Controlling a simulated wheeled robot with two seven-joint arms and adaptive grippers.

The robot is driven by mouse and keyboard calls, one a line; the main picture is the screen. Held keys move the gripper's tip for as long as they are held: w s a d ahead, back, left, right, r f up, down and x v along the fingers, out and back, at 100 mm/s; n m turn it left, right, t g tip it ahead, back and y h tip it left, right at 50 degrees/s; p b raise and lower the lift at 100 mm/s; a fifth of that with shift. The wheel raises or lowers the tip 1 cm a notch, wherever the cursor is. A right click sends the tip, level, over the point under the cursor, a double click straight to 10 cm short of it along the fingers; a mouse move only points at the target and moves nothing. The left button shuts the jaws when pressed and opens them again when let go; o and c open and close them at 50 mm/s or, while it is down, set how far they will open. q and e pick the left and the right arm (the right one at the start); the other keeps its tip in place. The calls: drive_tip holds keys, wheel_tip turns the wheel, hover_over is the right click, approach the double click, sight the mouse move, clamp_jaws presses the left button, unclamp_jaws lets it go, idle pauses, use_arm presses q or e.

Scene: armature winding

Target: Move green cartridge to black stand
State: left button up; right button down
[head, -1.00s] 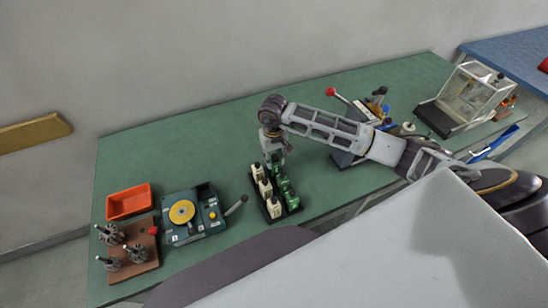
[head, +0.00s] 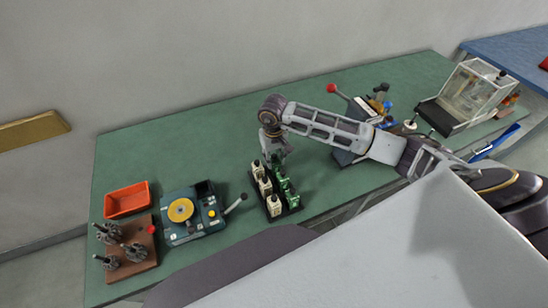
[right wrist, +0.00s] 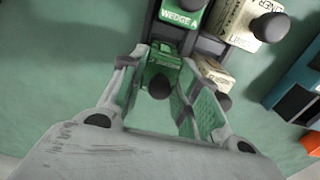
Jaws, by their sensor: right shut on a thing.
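A black stand (head: 293,211) holds a row of green cartridges (head: 284,184) beside a row of cream cartridges (head: 265,185). My right gripper (head: 276,157) points down at the far end of this stand. In the right wrist view, the gripper (right wrist: 163,78) is shut on a green cartridge (right wrist: 164,57) with a black knob, between its two fingers. The held cartridge is still at the stand; I cannot tell whether it is lifted. Another green cartridge, marked WEDGE A (right wrist: 181,16), stands just beyond it. My left gripper is not in view.
Left of the stand are a winding machine (head: 180,228) with a yellow disc, an orange bin (head: 127,200) and a brown board (head: 146,262) with armatures. A red-knobbed press (head: 345,157) and a clear case (head: 470,95) stand right. The back middle of the green table (head: 200,150) is clear.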

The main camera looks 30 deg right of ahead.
drive_tip(key=c, duration=1)
unclamp_jaws()
drive_tip(key=shift+o, duration=0.2)
drive_tip(key=shift+r, duration=0.15)
drive_tip(key=shift+r+p, duration=0.75)
drive_tip(key=shift+r, duration=1.4)
wheel_tip(320, 180, up, 12)
